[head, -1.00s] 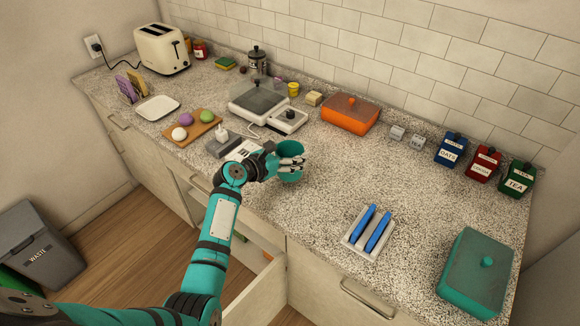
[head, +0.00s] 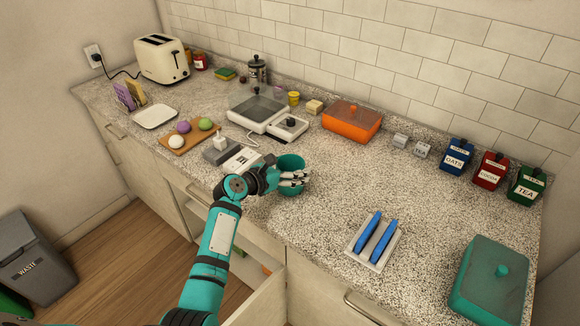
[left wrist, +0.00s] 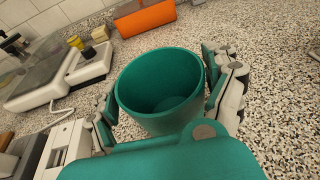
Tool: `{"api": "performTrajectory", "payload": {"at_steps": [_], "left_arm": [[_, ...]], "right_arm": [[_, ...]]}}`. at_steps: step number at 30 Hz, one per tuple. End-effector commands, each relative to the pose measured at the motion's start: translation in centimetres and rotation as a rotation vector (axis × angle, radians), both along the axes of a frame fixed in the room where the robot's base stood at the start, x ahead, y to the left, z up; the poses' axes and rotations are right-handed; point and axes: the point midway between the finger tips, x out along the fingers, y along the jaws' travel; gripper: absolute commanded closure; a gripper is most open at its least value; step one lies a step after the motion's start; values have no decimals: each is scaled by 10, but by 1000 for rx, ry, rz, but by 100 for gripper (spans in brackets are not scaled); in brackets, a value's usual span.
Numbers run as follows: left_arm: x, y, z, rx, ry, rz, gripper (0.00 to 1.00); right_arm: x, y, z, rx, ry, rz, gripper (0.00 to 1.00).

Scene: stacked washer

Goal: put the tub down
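The tub (head: 291,162) is an open teal cup-like vessel, upright at the front middle of the counter. My left gripper (head: 291,180) has its fingers around the tub's sides. In the left wrist view the tub (left wrist: 160,85) is empty inside and sits between the two fingers of the gripper (left wrist: 168,95), which appear to press on its opposite sides. Whether its base touches the counter is hard to tell. My right gripper is not in view.
A scale-like grey and white device (head: 235,156) stands just left of the tub. A white tray with blue-handled items (head: 376,238) lies to the right, and an orange box (head: 352,121) behind. An open drawer (head: 255,275) juts out below. Speckled counter around the tub is clear rightward.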

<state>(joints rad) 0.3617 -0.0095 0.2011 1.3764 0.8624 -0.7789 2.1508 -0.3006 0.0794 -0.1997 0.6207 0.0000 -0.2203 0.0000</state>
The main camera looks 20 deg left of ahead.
Motion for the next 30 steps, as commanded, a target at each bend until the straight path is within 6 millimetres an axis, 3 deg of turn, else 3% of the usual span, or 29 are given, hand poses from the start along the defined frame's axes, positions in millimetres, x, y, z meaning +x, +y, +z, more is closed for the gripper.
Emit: {"api": "performTrajectory", "payload": {"at_steps": [2,13,30], "left_arm": [[0,0,0,0,0,0,0],[-1,1,5,3,0,0,0],[-93,44,35,1,-1,1,0]], "right_arm": [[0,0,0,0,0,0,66],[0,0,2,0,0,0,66],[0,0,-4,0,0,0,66]]}}
